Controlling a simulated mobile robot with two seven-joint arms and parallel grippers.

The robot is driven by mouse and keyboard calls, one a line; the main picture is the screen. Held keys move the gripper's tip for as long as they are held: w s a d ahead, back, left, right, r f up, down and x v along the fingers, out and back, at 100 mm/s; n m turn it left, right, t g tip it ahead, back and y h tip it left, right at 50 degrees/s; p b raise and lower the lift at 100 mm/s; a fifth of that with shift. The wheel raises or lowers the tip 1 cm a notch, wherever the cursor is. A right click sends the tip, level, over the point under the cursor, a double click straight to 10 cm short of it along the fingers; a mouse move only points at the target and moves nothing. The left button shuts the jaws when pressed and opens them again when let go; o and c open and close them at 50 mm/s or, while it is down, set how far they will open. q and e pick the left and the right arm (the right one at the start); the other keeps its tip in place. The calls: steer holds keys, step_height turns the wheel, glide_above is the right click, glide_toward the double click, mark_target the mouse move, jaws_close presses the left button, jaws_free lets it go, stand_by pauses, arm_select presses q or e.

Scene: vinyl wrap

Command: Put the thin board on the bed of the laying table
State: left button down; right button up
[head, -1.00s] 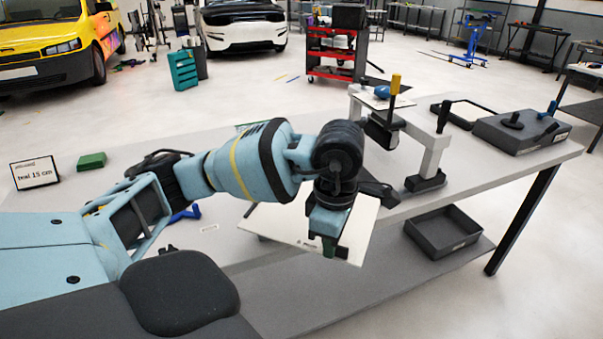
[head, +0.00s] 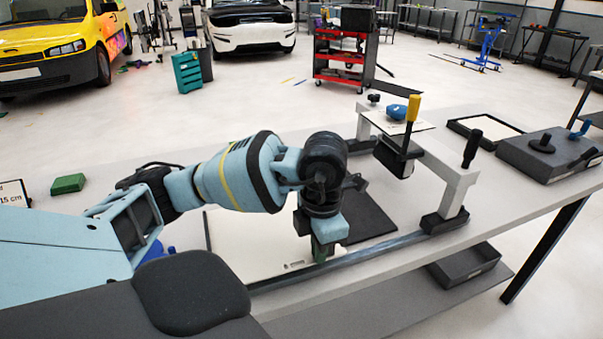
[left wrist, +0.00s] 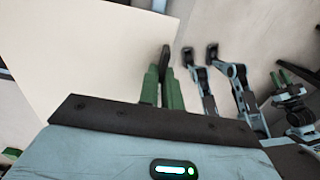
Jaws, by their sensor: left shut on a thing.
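The thin white board (head: 255,250) lies flat in the head view, just left of the laying table's dark bed (head: 370,218). My left gripper (head: 321,254) is shut on the board near its front right edge; its green fingers (left wrist: 168,82) show against the pale board (left wrist: 85,50) in the left wrist view. A white gantry (head: 437,165) with a yellow-handled tool (head: 413,108) spans the laying table at the right. My wrist and gripper hide part of the bed and of the board's right side. I cannot tell whether the board touches the surface below.
A dark bin (head: 465,268) sits on the lower shelf. A green block (head: 68,184) lies at the left.

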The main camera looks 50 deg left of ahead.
arm_select(q)
steer(key=w+a, duration=0.2)
steer(key=w, duration=0.2)
steer(key=w+a+f, duration=0.1)
steer(key=w+a, duration=0.1)
steer(key=w, duration=0.3)
steer(key=w+a, duration=0.2)
steer(key=w, duration=0.3)
steer(key=shift+f, duration=0.15)
steer(key=shift+w+a, duration=0.15)
steer(key=shift+f, duration=1.95)
steer(key=c, duration=1.6)
jaws_free()
step_height(320, 180, up, 12)
steer(key=shift+r+p, duration=0.15)
steer(key=shift+p, duration=0.15)
